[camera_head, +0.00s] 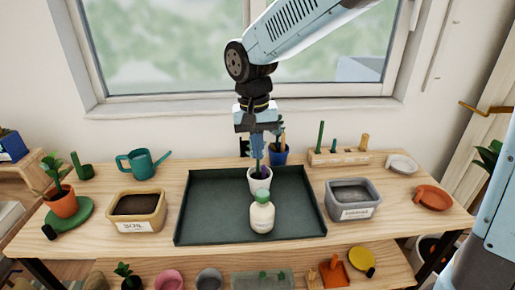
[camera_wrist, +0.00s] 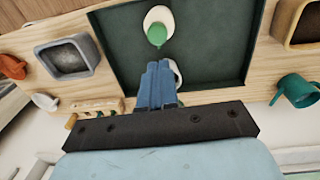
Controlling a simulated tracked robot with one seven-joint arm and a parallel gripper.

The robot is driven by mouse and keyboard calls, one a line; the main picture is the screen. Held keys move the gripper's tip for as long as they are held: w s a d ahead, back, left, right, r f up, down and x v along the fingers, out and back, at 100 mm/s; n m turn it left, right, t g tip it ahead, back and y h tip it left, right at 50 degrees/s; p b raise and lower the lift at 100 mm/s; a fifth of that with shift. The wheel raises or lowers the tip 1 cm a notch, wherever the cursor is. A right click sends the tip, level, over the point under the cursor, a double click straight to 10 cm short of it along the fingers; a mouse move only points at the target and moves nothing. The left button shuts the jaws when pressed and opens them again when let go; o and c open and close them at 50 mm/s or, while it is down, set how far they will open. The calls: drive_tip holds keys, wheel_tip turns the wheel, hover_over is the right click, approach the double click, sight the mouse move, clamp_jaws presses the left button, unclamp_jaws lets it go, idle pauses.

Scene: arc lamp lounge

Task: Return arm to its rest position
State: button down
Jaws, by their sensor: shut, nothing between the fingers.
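My gripper (camera_head: 257,157) hangs from the arm and points down over the back of the dark green tray (camera_head: 205,205) on the wooden table. Its blue fingers are together with nothing between them, as the wrist view also shows (camera_wrist: 158,68). A small white pot (camera_head: 260,184) with a dark purple top stands in the tray below the fingertips. I cannot tell how wide the gap is. In the wrist view the fingers partly hide the pot. A cream bottle with a green cap (camera_head: 262,217) stands in front of the pot.
A soil bin (camera_head: 137,224) and a teal watering can (camera_head: 143,164) stand left of the tray. A grey bin (camera_head: 353,213) stands right. A blue pot (camera_head: 279,155) and a wooden tool rack (camera_head: 340,158) stand behind. The window (camera_head: 170,50) is behind my arm.

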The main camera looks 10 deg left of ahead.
drive_tip(key=s+d+r+m+t, duration=0.1)
drive_tip(key=s+d+r, duration=0.15)
drive_tip(key=d, duration=0.55)
drive_tip(key=s+d+r+t+y, duration=0.1)
drive_tip(key=d+r, duration=0.2)
drive_tip(key=d, duration=0.5)
drive_tip(key=s+d+r+m+t, duration=0.1)
drive_tip(key=d+r+t, duration=0.15)
drive_tip(key=d, duration=0.65)
drive_tip(key=s+d, duration=0.6)
drive_tip(key=d, duration=0.1)
drive_tip(key=shift+r+m+t, duration=0.3)
drive_tip(key=shift+t, duration=0.15)
